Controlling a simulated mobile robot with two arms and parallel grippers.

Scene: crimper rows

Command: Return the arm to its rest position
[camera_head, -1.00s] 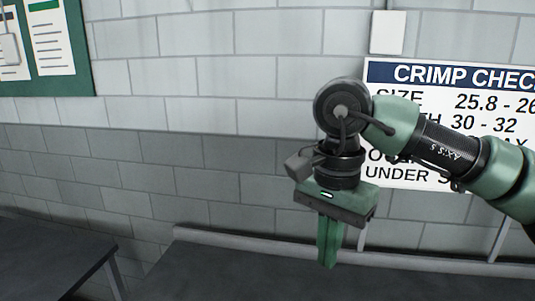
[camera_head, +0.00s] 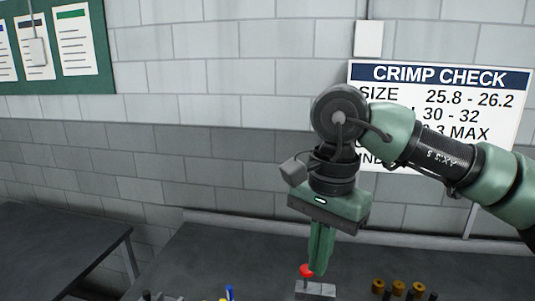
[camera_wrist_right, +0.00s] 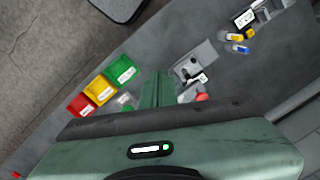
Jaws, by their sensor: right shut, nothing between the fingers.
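My right arm comes in from the right in the head view. Its green right gripper (camera_head: 318,268) points down above the dark bench (camera_head: 215,262), with its fingers closed together and nothing held. In the right wrist view the gripper (camera_wrist_right: 157,88) also shows shut, over the bench top. A red knob (camera_head: 306,271) on a grey block (camera_head: 316,289) shows just beside and below the fingertips in the head view; I cannot tell the gap between them. My left gripper is not in view.
In the wrist view, red (camera_wrist_right: 80,106), yellow (camera_wrist_right: 99,89) and green (camera_wrist_right: 120,70) bins stand in a row. A grey device (camera_wrist_right: 193,65) lies right of the fingers. Several brown cylinders (camera_head: 398,287) stand at the bench front. A crimp check sign (camera_head: 440,77) hangs on the wall.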

